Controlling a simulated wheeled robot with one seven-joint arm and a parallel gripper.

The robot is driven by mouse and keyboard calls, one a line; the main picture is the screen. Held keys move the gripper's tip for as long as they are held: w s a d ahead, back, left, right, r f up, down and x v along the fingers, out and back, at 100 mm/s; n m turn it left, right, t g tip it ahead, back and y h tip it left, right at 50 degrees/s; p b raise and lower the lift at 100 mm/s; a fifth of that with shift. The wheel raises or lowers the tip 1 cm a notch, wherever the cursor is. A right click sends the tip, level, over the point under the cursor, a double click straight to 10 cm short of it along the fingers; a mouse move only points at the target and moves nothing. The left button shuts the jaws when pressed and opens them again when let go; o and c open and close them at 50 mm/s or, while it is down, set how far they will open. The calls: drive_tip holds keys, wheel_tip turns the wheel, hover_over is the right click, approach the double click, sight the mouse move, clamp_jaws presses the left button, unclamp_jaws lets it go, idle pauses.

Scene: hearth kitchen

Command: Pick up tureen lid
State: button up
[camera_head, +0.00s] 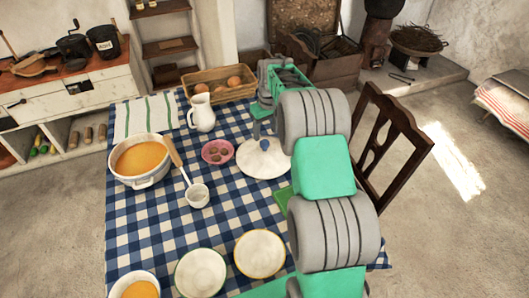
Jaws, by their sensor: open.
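The tureen lid (258,161) is white and round with a small blue knob on top. It lies on the blue checked tablecloth, right of the middle of the table. Its right edge is close to my arm in the picture. My gripper (256,128) hangs above the far side of the lid, open and empty, with a grey finger showing over the cloth. My green and grey arm hides much of the table's right side. The white tureen (150,180), full of orange soup, stands uncovered at the left.
A ladle (197,194) and a pink dish (217,152) lie between tureen and lid. A white jug (201,112) and a bread basket (225,92) stand behind. Two plates (260,253) and a soup bowl (137,286) are in front. A wooden chair (385,140) stands at the right.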

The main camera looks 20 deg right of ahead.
sight(265, 142)
drive_tip(key=f, duration=0.2)
drive_tip(key=f+p, duration=0.1)
drive_tip(key=f, duration=0.2)
drive_tip(key=w+f+p, duration=0.1)
drive_tip(key=f, duration=0.1)
drive_tip(key=shift+w+f, duration=0.1)
drive_tip(key=shift+f, duration=0.2)
drive_tip(key=shift+c, duration=0.4)
drive_tip(key=c, duration=1.2)
drive_tip(key=shift+r, duration=0.15)
